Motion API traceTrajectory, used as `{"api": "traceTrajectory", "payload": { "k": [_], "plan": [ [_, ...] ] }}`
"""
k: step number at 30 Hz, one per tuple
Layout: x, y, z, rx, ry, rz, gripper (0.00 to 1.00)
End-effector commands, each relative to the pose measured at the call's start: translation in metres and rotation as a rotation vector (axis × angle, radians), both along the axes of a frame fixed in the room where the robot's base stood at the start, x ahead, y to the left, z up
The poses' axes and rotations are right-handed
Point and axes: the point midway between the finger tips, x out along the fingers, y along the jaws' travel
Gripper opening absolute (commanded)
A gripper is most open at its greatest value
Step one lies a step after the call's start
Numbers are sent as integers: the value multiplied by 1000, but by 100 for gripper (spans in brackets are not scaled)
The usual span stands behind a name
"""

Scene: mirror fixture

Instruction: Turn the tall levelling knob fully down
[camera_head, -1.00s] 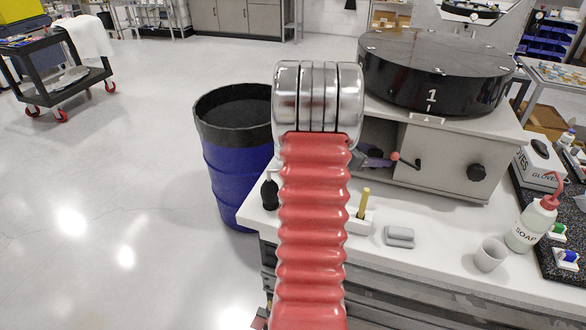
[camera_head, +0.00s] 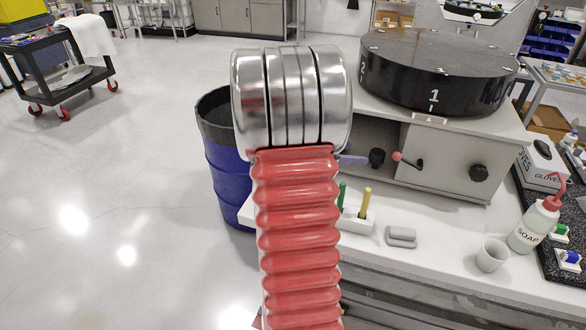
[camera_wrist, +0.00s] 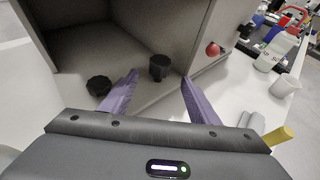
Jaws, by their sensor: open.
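The tall levelling knob (camera_wrist: 159,68) is black and stands upright inside the open bay of the grey fixture. In the wrist view it lies ahead of and between my two purple fingers, with no contact visible. A lower, wider black knob (camera_wrist: 98,86) is to its left, near the left finger. My gripper (camera_wrist: 160,77) is open and empty. In the head view a purple finger of my gripper (camera_head: 352,160) shows just left of a black knob (camera_head: 377,157) in the bay. My arm hides the rest of the gripper and the bay's left part.
A red ball-ended lever (camera_head: 398,156) is right of the bay; it also shows in the wrist view (camera_wrist: 212,49). A black disc (camera_head: 435,75) tops the fixture. A stick holder (camera_head: 358,222), grey block (camera_head: 401,237) and cup (camera_head: 492,256) stand in front.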

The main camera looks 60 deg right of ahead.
Motion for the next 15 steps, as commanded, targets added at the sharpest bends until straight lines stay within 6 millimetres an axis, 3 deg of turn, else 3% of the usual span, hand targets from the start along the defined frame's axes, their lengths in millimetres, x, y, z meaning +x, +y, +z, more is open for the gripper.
{"api": "traceTrajectory", "payload": {
  "k": [15],
  "plan": [
    [32, 63, 20, -4, -198, -41, 55]
  ]
}}
